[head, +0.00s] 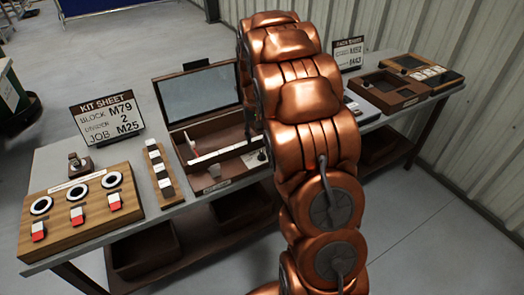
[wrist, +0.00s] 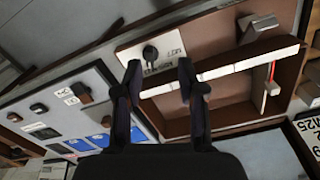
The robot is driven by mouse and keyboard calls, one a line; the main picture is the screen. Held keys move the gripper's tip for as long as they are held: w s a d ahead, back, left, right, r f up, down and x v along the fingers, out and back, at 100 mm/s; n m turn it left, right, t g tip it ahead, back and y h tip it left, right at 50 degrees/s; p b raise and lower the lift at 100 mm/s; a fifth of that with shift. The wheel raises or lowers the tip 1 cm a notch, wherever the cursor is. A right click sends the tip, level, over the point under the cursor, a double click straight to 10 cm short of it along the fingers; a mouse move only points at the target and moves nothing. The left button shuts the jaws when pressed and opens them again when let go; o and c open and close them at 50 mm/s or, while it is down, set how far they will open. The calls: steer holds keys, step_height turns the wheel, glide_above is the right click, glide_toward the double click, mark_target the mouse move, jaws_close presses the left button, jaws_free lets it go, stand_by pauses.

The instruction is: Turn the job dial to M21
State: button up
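A black knob (wrist: 150,53) stands on a white plate with small dark markings at one end of an open brown box. It is the only dial-like knob close to my gripper; its setting is too small to read. The plate (head: 252,160) shows in the head view beside my arm. My gripper (wrist: 160,72) is open, its two dark fingers on either side of the knob in the wrist picture. I cannot tell whether they touch it. The kit sheet (head: 107,116) reads BLOCK M79 and JOB M25.
A white strip (wrist: 220,70) crosses the box (head: 213,186), whose lid (head: 199,92) stands open. A wooden board (head: 82,205) with rings and red-white blocks is at the left. Dark trays (head: 388,92) and a second sheet (head: 349,54) stand right, before a corrugated wall.

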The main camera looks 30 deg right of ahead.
mark_target(262, 153)
steer(key=w+d+f, duration=0.1)
steer(key=d, duration=0.1)
steer(key=w+d+f, duration=0.2)
steer(key=shift+f, duration=0.2)
steer(key=shift+f+p, duration=1.4)
steer(key=shift+f, duration=2.4)
steer(key=shift+c, duration=0.3)
jaws_close()
